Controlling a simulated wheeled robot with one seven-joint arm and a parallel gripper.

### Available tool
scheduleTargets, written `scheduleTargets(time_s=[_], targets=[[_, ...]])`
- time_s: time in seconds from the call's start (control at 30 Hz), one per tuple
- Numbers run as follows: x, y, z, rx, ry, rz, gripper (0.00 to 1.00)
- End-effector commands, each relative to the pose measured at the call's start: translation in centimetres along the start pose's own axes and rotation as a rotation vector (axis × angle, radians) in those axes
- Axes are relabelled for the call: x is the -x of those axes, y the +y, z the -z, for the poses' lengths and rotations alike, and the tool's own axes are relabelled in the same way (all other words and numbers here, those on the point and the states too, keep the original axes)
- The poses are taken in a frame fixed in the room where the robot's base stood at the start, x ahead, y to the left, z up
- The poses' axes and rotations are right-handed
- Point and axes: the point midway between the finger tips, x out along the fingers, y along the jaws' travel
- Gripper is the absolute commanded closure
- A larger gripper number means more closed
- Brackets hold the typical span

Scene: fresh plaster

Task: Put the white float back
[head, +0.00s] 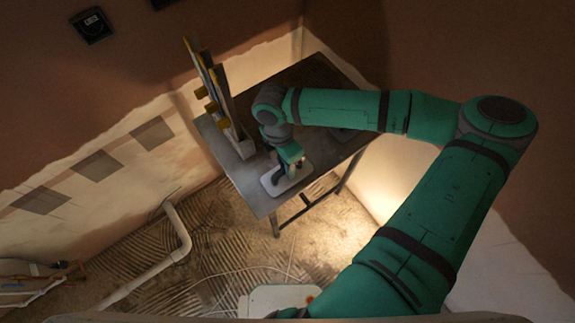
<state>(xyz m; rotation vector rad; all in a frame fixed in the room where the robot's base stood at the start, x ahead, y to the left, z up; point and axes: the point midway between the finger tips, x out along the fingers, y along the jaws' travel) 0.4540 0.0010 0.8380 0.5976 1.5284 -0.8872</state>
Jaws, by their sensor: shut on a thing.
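The white float (271,184) is a pale flat plate with rounded corners at the front edge of the dark table (258,203). My gripper (292,166) is above it, pointing down, and is shut on the float; the fingers hide most of its handle. I cannot tell whether the plate rests on the table or hangs just above it. A grey upright rack (222,98) stands at the table's left side, left of and behind my gripper. Yellow-handled tools (203,92) show on it.
My arm crosses over the table from the right and hides part of its top. A white pipe (181,238) runs along the ridged floor at the left. Walls close in behind the table. A dark box (91,25) is on the wall at the upper left.

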Motion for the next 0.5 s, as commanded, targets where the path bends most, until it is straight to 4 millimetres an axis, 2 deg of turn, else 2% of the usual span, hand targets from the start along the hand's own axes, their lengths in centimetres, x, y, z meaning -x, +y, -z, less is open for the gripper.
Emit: scheduleTargets(time_s=[0.27,0.3,0.37,0.5], targets=[[-0.09,-0.06,-0.14,-0.003,0.000,0.000,1.00],[-0.08,-0.06,-0.14,-0.003,0.000,0.000,0.76],[-0.08,-0.06,-0.13,-0.003,0.000,0.000,0.62],[-0.08,-0.04,-0.11,-0.003,0.000,0.000,0.62]])
